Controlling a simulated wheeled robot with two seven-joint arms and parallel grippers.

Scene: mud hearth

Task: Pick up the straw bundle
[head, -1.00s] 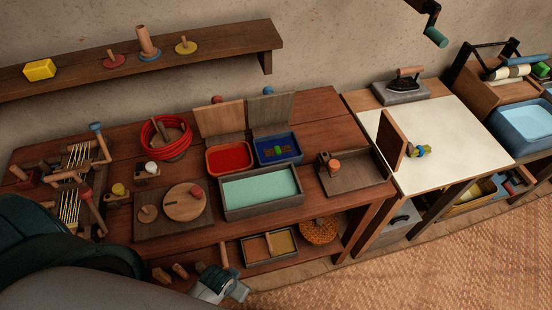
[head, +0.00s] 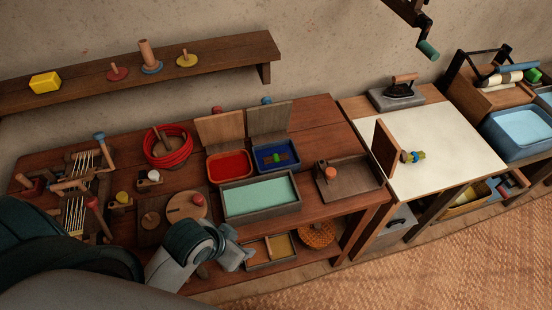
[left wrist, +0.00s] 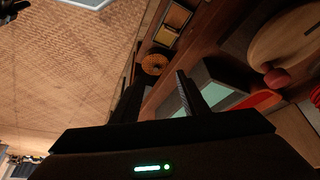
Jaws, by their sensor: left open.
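I cannot pick out a straw bundle for certain in either view. My left gripper (head: 242,257) is in front of the brown workbench (head: 322,209), by its lower shelf and below the box with the pale green inside (head: 262,196). In the left wrist view the two dark fingers of my left gripper (left wrist: 158,95) stand apart with nothing between them. A round orange woven piece (head: 317,235) lies on the lower shelf, to the right of the gripper; it also shows in the left wrist view (left wrist: 154,64). My right gripper is not seen.
A divided tray (head: 282,246) sits on the lower shelf close to my left gripper. The bench top holds a red coil (head: 168,146), a red tray (head: 230,166) and a blue tray (head: 277,156). A white-topped table (head: 445,145) stands right. The woven floor (head: 430,255) in front is clear.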

